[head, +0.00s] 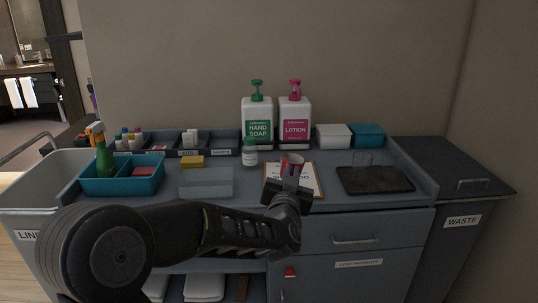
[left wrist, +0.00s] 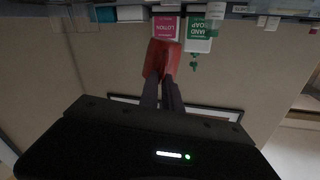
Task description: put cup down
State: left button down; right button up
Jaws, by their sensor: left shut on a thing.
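My left gripper (head: 290,179) is shut on a red cup (head: 293,160) and holds it over the clipboard (head: 311,172) on the counter. The left wrist view, which is upside down, shows the red cup (left wrist: 161,60) between the fingers of my left gripper (left wrist: 163,88). The gripper hides part of the clipboard and the lower part of the cup. I cannot tell how high the cup is above the counter. A dark tray (head: 378,184) with clear glasses (head: 363,159) lies to the right. My right gripper is not in view.
Hand soap (head: 257,124) and lotion (head: 294,124) bottles stand behind the cup. A small white jar (head: 250,154) is just left. A clear bin (head: 206,184), yellow sponge (head: 192,162) and teal caddy (head: 122,185) are farther left. White and teal boxes (head: 333,137) stand at the back right.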

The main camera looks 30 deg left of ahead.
pick_arm(q)
jog(key=d+f+m+h+b, duration=0.1)
jog(key=d+f+h+b, duration=0.1)
jog(key=d+f, duration=0.3)
jog(key=s+d+f+m+t+h+b, duration=0.1)
jog(key=d+f, duration=0.5)
jog(key=f, duration=0.7)
jog(key=d+f+m+h+b, duration=0.2)
jog(key=d+f, duration=0.4)
jog(key=f, duration=0.3)
jog(key=h+b, duration=0.1)
jog(key=h, duration=0.1)
jog(key=shift+s+d+m+t+h, duration=0.15)
jog(key=shift+s+m+t+h, duration=0.15)
